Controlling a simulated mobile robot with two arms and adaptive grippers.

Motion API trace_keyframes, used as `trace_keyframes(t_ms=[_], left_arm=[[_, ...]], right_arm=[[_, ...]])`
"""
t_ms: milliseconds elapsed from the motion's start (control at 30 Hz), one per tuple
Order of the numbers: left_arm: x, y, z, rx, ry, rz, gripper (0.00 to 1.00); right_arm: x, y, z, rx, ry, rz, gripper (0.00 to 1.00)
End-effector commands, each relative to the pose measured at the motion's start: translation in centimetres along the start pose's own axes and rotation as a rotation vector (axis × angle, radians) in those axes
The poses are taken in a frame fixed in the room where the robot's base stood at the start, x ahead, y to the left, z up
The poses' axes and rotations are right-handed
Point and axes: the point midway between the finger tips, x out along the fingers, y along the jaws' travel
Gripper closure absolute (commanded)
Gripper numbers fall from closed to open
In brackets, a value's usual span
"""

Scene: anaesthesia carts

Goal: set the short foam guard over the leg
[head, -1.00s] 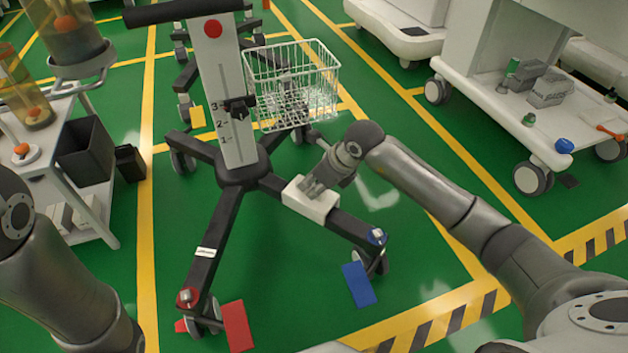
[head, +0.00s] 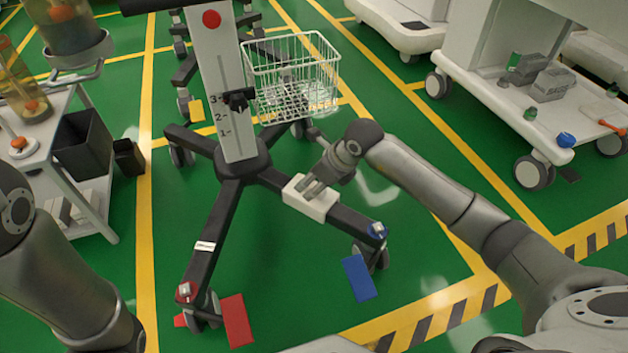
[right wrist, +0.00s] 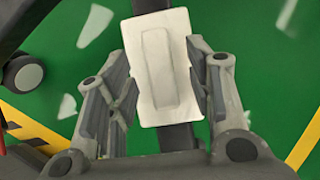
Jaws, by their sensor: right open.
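The short foam guard (head: 313,204) is a white block lying over the dark leg (head: 345,222) that runs to the blue-capped caster at the front right of the stand. My right gripper (head: 314,190) is at the guard from above. In the right wrist view the guard (right wrist: 158,75) sits between the two fingers of my open right gripper (right wrist: 162,85), with a recessed panel on its top. The leg (right wrist: 178,138) shows beyond both ends of the guard. The guard's underside is hidden. My left arm shows at the left edge, but its gripper is out of view.
A second leg with a red cap (head: 185,292) and a white band (head: 205,246) runs front left. A red plate (head: 237,320) and a blue plate (head: 359,278) lie by the casters. A wire basket (head: 292,80) hangs above. White carts stand at both sides.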

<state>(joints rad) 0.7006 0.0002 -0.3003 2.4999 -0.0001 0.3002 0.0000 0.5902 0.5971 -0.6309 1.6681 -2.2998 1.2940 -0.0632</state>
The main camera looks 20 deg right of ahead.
Motion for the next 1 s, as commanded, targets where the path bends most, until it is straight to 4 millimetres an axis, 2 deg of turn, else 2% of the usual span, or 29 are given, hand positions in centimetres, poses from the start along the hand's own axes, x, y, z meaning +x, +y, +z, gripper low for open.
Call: trace_keyframes(t_ms=[200, 333, 467, 733, 900, 1000], left_arm=[[-0.1, -0.1, 0.2, 0.001, -0.008, -0.003, 0.36], [-0.1, -0.1, 0.1, 0.001, -0.005, -0.002, 0.36], [-0.1, -0.1, 0.1, 0.0, -0.003, -0.001, 0.36], [0.0, 0.0, 0.0, 0.0, -0.001, -0.001, 0.36], [0.0, 0.0, 0.0, 0.0, -0.001, -0.001, 0.36], [0.0, 0.0, 0.0, 0.0, -0.001, 0.0, 0.36]], right_arm=[[-0.1, 0.0, 0.0, 0.0, 0.0, 0.0, 0.52], [-1.2, -0.1, 0.1, -0.001, -0.003, -0.001, 0.52], [-3.5, -0.1, 0.1, -0.003, -0.003, -0.004, 0.52], [-9.2, -0.1, 0.0, -0.002, -0.001, -0.004, 0.52], [-11.3, 0.0, 0.0, -0.001, 0.0, -0.001, 0.52], [-11.8, 0.0, 0.0, 0.0, 0.0, -0.001, 0.52]])
